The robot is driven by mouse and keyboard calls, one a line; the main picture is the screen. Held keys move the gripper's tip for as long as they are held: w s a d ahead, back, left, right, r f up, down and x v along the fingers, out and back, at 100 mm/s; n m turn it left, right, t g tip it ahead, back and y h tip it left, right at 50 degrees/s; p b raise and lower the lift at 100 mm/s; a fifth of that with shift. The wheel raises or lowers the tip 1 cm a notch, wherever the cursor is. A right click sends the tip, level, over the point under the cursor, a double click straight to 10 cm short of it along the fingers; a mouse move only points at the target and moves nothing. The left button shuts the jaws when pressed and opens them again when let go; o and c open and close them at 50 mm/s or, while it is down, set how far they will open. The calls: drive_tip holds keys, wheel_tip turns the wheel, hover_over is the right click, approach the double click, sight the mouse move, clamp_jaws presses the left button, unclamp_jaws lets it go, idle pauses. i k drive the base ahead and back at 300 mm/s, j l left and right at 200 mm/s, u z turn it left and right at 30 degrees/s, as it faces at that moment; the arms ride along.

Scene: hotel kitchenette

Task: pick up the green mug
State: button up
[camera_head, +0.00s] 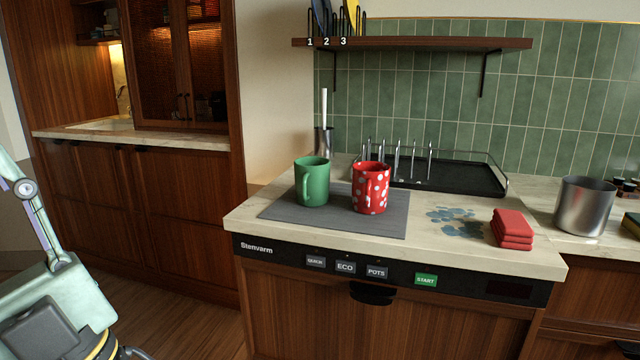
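The green mug (313,182) stands upright on a dark grey mat (281,208) near the left end of the counter. Part of my arm shows at the lower left, well apart from the counter. The gripper's fingers cannot be made out in this view.
A black dish rack (440,174) stands behind the mugs. A metal tumbler (324,141) with a white stick is behind the green mug. Folded red cloths (512,229), a blue wet patch (455,220) and a steel pot (584,205) are to the right. A wooden shelf (430,43) hangs above.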

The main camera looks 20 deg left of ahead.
sight(311, 173)
drive_tip(key=i+u, duration=0.1)
drive_tip(key=i, duration=0.5)
drive_tip(key=u, duration=1.55)
